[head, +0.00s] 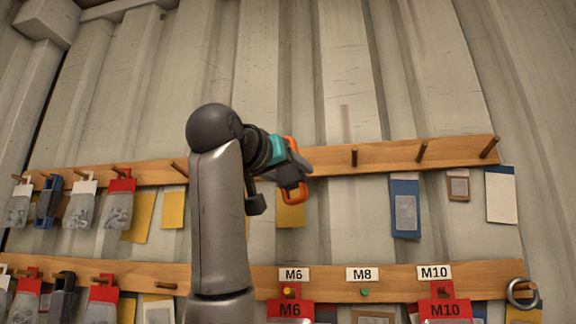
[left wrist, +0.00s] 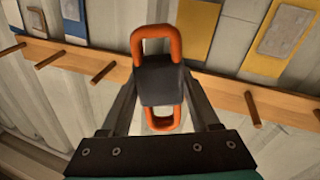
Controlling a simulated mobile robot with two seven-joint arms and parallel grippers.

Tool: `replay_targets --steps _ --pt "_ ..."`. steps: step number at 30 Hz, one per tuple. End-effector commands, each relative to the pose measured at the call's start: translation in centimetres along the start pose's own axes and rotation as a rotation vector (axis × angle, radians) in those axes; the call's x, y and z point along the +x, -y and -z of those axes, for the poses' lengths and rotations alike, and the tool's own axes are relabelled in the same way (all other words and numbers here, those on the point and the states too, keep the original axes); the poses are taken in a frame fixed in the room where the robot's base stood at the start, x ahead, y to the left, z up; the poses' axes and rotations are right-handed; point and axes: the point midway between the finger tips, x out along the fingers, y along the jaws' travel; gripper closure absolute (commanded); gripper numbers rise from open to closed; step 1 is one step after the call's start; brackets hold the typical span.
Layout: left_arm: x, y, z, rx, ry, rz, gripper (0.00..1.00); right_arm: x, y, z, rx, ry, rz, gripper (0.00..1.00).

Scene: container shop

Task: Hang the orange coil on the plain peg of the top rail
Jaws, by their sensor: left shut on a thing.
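The orange coil (head: 295,196) is an elongated loop with a dark band around its middle. In the left wrist view the coil (left wrist: 153,35) shows a loop at each end of the band. My left gripper (head: 297,172) is shut on it at the band. It holds the coil in front of the top rail (head: 390,156), left of three bare wooden pegs; the nearest is a brown peg (head: 354,156). In the left wrist view, bare pegs (left wrist: 103,73) flank the coil, apart from it. Another peg (head: 179,167) is left of my arm. My right gripper is not in view.
Blister packs (head: 120,200) crowd the left of the top rail. The lower rail (head: 400,283) has M6, M8 and M10 labels, red packs (head: 445,308) and a grey ring (head: 522,292). The wall above the top rail is clear. My arm hides part of both rails.

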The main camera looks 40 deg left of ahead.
Motion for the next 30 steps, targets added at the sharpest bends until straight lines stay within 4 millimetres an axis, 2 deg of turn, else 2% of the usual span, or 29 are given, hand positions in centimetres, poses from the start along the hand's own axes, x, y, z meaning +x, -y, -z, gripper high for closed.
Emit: replay_targets --steps 23,30 --pt "4.5 1.2 -0.1 0.0 0.0 -0.001 1.0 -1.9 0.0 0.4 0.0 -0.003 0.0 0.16" --pt "5.3 1.5 -0.6 0.0 -0.002 -0.001 1.0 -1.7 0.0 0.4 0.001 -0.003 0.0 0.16"
